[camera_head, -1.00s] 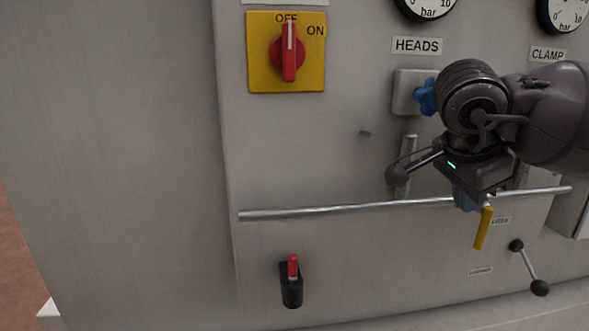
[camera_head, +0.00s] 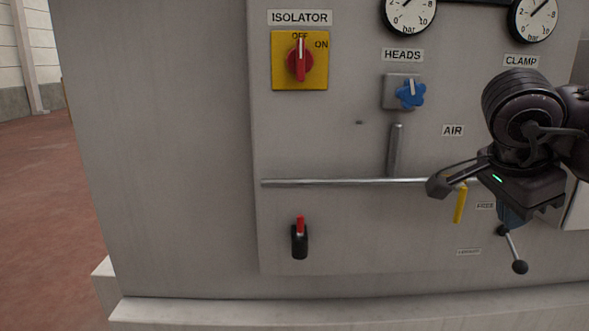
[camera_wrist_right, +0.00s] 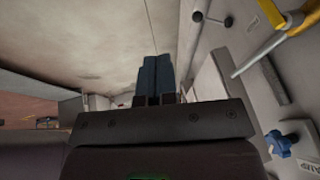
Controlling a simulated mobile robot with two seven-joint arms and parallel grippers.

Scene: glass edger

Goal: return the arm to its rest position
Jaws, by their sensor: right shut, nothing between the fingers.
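My right gripper (camera_head: 508,214) is in front of the right part of the machine panel in the head view. In the right wrist view its two blue fingers (camera_wrist_right: 154,78) are together with nothing between them. The gripper looks apart from the panel. My right arm comes in from the right edge and hides part of the panel. My left gripper is not in view.
The panel carries a red isolator switch (camera_head: 300,61) at OFF, a blue HEADS knob (camera_head: 410,93), a horizontal rail (camera_head: 340,182), a yellow lever (camera_head: 460,204), a red-tipped toggle (camera_head: 300,238) and a ball-ended handle (camera_head: 512,250). Open floor (camera_head: 50,200) lies left.

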